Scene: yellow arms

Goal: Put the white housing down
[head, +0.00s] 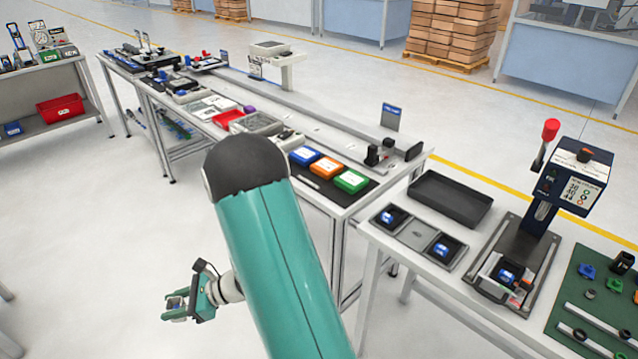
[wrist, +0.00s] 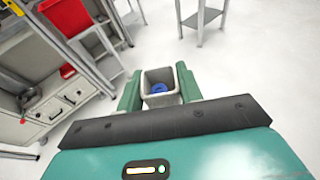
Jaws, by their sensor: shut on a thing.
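The white housing (wrist: 163,100) is a small, pale, open-topped box with a blue part (wrist: 157,88) inside. In the wrist view it sits between the two green fingers of my gripper (wrist: 159,84), which is shut on it. In the head view my gripper (head: 177,305) is at the lower left, out over open floor to the left of the benches. The housing is small and hard to make out there. It is held clear of any surface.
A long bench (head: 330,196) carries blue, orange and green boxes and several trays. A shelf with a red bin (head: 60,108) stands far left.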

